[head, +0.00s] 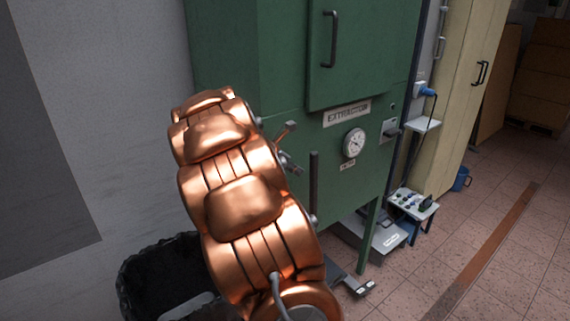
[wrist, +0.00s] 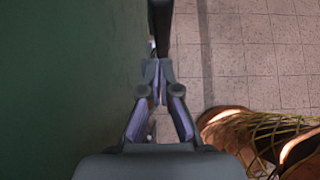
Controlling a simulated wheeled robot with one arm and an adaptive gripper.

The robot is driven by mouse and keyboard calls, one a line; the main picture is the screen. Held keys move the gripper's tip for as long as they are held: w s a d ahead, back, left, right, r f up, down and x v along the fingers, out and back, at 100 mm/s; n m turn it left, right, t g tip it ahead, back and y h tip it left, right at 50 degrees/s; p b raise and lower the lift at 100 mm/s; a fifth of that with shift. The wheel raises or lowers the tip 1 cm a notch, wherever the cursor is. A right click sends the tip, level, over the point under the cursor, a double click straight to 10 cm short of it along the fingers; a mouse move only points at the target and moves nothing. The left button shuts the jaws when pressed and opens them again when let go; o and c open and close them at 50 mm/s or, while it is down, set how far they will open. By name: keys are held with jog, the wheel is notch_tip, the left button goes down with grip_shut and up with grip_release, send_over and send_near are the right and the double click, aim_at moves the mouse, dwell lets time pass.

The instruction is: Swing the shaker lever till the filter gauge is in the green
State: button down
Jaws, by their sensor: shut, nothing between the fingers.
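The green extractor cabinet (head: 285,75) carries a round white filter gauge (head: 354,143) under its "EXTRACTOR" plate. The gauge's needle and coloured zones are too small to read. The shaker lever (head: 314,182) is a dark bar standing roughly upright on the cabinet's lower front, left of the gauge. My gripper (head: 291,163) is just left of the lever, partly hidden behind my copper arm. In the wrist view my gripper (wrist: 158,72) is shut and empty. The dark lever (wrist: 160,22) shows just past its fingertips; I cannot tell whether they touch.
A black-lined bin (head: 140,285) stands below my arm at the left. A grey pedal (head: 355,286) and a small stand with a control box (head: 413,203) are near the cabinet's foot. Tiled floor (head: 510,250) is open at the right.

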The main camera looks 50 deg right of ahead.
aim_at(310, 168)
jog(key=shift+s+d+r, duration=0.1)
jog(key=shift+s+d, duration=0.1)
jog(key=shift+d, duration=0.55)
jog(key=shift+s+d+r, duration=0.1)
jog(key=shift+s+d, duration=0.1)
jog(key=shift+d, duration=0.5)
jog(key=shift+d+r+p, duration=0.1)
jog(key=shift+p, duration=0.35)
